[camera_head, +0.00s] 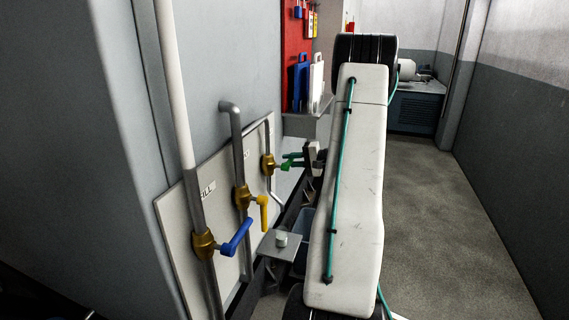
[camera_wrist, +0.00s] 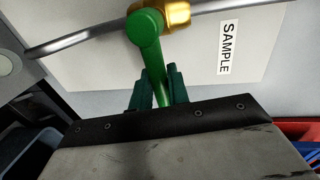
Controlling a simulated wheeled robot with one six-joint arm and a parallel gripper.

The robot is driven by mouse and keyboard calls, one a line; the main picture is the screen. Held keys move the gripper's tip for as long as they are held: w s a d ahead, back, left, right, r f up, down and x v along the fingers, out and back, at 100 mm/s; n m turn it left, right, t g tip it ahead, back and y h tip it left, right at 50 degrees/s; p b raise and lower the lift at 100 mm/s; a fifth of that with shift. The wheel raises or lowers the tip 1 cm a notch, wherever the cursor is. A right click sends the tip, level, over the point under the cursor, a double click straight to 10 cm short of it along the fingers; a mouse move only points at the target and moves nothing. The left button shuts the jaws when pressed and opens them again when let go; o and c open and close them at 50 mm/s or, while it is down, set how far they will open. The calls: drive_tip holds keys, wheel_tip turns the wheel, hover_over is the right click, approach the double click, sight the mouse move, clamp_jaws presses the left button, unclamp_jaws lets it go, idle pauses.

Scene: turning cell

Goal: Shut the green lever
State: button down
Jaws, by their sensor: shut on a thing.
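The green lever (camera_wrist: 146,32) is on a brass valve (camera_wrist: 177,12) in the wrist view, on a pipe beside a label reading SAMPLE (camera_wrist: 228,48). My gripper (camera_wrist: 159,84) has its dark green fingers on both sides of the lever's handle and is shut on it. In the head view the green lever (camera_head: 286,167) points right from its brass valve (camera_head: 268,164), the farthest of the three on the panel. My gripper (camera_head: 300,159) meets it there, and my white arm stands to the right. The lever's far end is hidden by my gripper in the wrist view.
A yellow lever (camera_head: 263,213) and a blue lever (camera_head: 236,238) sit on nearer valves of the same panel (camera_head: 176,230). A small grey shelf (camera_head: 272,249) bears a whitish cylinder (camera_head: 281,239). A red board (camera_head: 297,38) hangs behind. The floor (camera_head: 445,220) to the right is clear.

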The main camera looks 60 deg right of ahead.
drive_tip(key=shift+s+d, duration=0.2)
drive_tip(key=c, duration=1.7)
unclamp_jaws()
drive_tip(key=o, duration=0.3)
drive_tip(key=shift+s+d, duration=0.1)
drive_tip(key=v, duration=0.7)
drive_tip(key=shift+s, duration=0.2)
drive_tip(key=shift+r, duration=0.15)
